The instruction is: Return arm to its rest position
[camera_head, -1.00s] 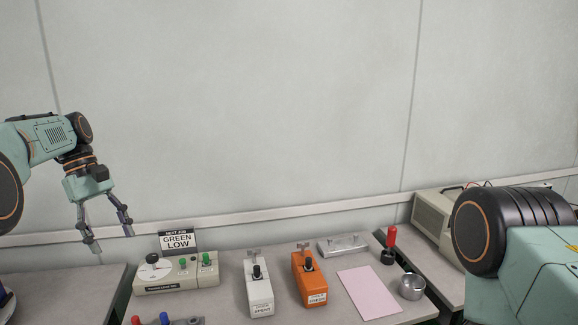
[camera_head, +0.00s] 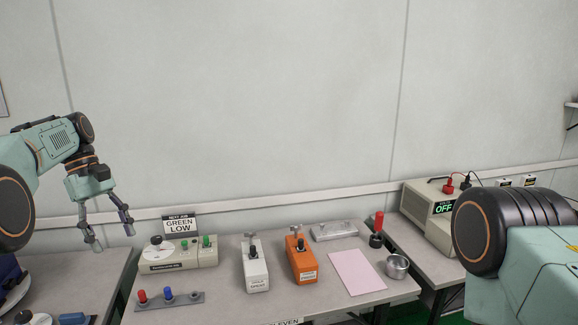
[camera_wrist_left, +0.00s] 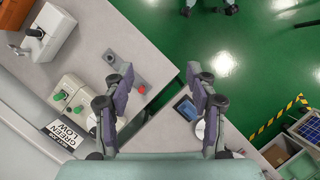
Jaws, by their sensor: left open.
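My left gripper (camera_head: 108,228) is open and empty. It hangs in the air at the left, fingers pointing down, above the gap between the left table and the middle table. In the left wrist view its two fingers (camera_wrist_left: 160,110) are spread apart with nothing between them. My right arm comes in at the lower right of the head view; its gripper is out of frame.
The middle table holds a beige control box (camera_head: 178,256), a "GREEN LOW" sign (camera_head: 180,225), a white tester (camera_head: 255,268), an orange tester (camera_head: 301,264), a pink sheet (camera_head: 357,272) and a metal cup (camera_head: 397,266). A beige instrument (camera_head: 432,212) reads "OFF" at right.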

